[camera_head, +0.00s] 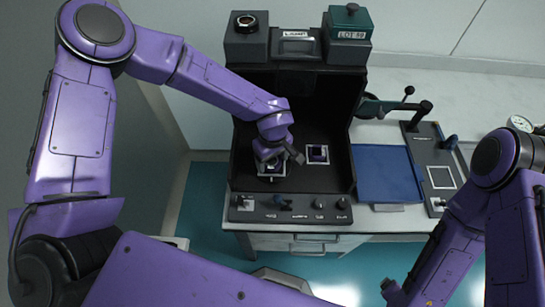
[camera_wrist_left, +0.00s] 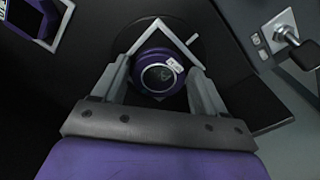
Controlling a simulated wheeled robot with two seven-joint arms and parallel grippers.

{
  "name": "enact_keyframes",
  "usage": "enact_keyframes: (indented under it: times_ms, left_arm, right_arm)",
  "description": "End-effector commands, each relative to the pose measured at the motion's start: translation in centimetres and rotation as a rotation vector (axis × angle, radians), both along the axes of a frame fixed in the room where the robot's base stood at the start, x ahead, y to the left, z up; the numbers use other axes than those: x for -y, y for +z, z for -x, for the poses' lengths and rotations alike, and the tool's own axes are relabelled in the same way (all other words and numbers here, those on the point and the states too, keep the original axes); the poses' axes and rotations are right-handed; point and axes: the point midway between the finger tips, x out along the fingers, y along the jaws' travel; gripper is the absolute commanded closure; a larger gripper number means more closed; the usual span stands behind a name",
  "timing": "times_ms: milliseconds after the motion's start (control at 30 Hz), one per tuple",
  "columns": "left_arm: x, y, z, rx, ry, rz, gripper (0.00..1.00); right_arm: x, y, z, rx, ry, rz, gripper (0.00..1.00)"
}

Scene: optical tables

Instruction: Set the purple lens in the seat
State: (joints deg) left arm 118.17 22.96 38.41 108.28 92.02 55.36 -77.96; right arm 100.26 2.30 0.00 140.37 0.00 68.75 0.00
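The purple lens (camera_wrist_left: 157,75) is a round purple ring with dark glass and a small white label on its rim. In the left wrist view it sits between the fingers of my left gripper (camera_wrist_left: 160,72), which appear to press against both its sides. A white square frame (camera_wrist_left: 182,33) lies behind the lens and partly hidden by it; whether the lens rests in it I cannot tell. In the head view my left gripper (camera_head: 271,164) points down inside the dark booth and hides most of the lens. My right gripper is not visible.
A purple square piece in a white frame (camera_head: 317,154) lies right of my left gripper. The booth (camera_head: 291,110) has side walls and a front panel with knobs (camera_head: 290,207). To the right are a blue mat (camera_head: 388,174) and a black plate with a white square outline (camera_head: 441,178).

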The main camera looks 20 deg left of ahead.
Motion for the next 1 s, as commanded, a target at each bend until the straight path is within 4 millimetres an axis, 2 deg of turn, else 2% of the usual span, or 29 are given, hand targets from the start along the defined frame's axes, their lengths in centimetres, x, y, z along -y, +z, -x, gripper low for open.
enact_keyframes:
  times_ms: [367, 467, 800, 1000]
  left_arm:
    - [0.0, 0.5, -0.1, 0.002, 0.001, 0.001, 0.13]
    - [0.1, 2.0, -0.1, 0.003, 0.002, 0.003, 0.13]
    - [0.2, 10.3, 0.1, 0.004, 0.002, 0.003, 0.13]
    - [0.2, 12.3, 0.2, 0.002, 0.001, 0.001, 0.13]
  right_arm:
    - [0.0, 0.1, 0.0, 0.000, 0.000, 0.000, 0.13]
    - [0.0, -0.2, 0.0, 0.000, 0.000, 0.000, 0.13]
    - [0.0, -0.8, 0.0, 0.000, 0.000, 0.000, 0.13]
    - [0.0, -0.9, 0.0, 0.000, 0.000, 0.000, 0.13]
